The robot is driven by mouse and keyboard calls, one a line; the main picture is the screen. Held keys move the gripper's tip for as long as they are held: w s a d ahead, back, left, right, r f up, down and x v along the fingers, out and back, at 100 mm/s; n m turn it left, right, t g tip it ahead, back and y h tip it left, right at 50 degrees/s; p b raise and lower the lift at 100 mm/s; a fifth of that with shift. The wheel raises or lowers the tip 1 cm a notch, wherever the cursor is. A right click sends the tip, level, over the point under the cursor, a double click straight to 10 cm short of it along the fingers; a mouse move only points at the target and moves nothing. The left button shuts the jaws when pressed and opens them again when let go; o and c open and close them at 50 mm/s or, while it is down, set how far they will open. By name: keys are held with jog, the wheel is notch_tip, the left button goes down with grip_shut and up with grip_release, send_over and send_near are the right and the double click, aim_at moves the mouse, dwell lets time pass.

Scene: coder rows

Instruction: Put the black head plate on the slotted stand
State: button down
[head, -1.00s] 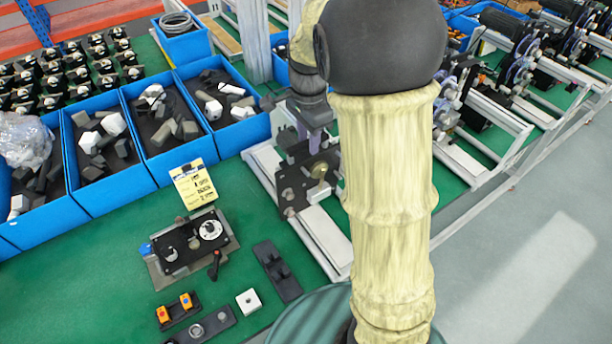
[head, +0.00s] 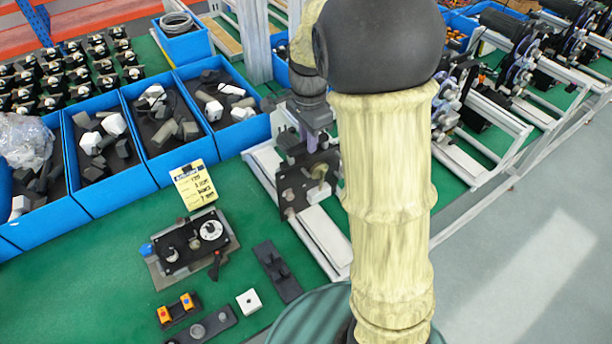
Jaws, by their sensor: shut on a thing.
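The black head plate (head: 296,190) hangs upright over the aluminium rails, just left of my arm, with a round brass-coloured part on its face. My arm hides the area to the right. A dark stand with raised parts (head: 277,271), which looks like the slotted stand, lies on the green table below and left of the plate, clearly apart from it. Its slot is too small to make out.
Left of the stand are a black device with dials (head: 190,243), a yellow card (head: 194,184), a white block (head: 249,301), and a holder with orange pieces (head: 178,309). Blue bins (head: 165,131) line the back. Bare green table lies around the stand.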

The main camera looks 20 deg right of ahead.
jog(key=shift+r+p, duration=0.55)
jog(key=shift+r, duration=0.2)
jog(key=shift+r+p, duration=2.05)
jog(key=shift+r, duration=0.2)
jog(key=shift+a, duration=0.1)
